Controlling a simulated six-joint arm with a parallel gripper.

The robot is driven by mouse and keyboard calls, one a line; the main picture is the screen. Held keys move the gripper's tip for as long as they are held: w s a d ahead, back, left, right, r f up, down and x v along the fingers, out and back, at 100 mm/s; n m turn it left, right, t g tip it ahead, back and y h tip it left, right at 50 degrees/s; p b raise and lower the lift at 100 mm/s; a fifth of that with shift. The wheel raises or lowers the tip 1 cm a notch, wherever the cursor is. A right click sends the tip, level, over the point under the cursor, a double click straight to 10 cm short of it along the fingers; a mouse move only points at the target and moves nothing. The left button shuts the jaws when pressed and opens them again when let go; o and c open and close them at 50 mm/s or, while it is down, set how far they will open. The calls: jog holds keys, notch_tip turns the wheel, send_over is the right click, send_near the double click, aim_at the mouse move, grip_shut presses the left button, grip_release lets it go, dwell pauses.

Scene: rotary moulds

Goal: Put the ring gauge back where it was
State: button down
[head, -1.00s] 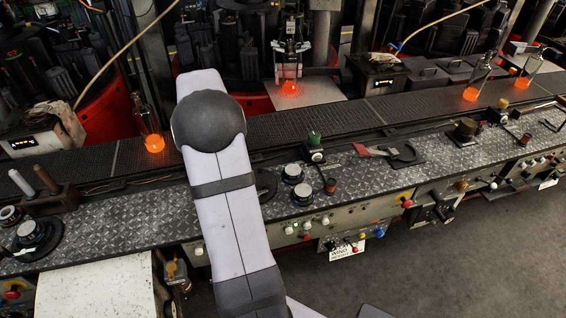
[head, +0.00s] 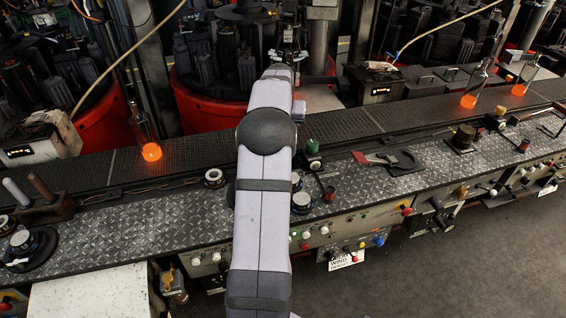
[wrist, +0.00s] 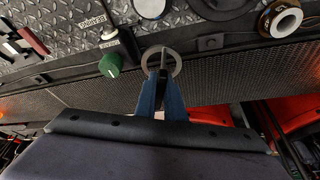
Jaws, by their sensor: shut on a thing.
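My gripper (wrist: 161,78) points down in the wrist view, its two blue fingers shut on a thin grey ring, the ring gauge (wrist: 179,64). The ring shows around the fingertips, with a slim grey upright piece in front of its opening. It appears to hang over the edge between the patterned metal deck and the mesh conveyor; its height is hard to tell. In the head view my arm hides the gripper and the ring. A dark round pad (wrist: 217,6) lies on the deck at the top of the wrist view, cut off by the frame.
A green knob (wrist: 112,65) stands left of the ring; it also shows in the head view (head: 312,146). A white-topped gauge (wrist: 150,7) and a copper-and-white ring (wrist: 281,19) sit on the deck. Glowing bottles (head: 151,151) stand on the conveyor (head: 200,145).

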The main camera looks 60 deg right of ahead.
jog(key=shift+f+p, duration=1.4)
jog(key=shift+f, duration=3.05)
jog(key=shift+f, duration=0.2)
jog(key=c, duration=1.8)
grip_release()
jog(key=shift+c, duration=0.2)
jog(key=shift+r, duration=0.15)
jog(key=shift+a+r, duration=0.15)
jog(key=shift+r, duration=0.25)
jog(key=b+v, duration=0.3)
jog(key=v, duration=0.8)
jog(key=shift+a+r, duration=0.1)
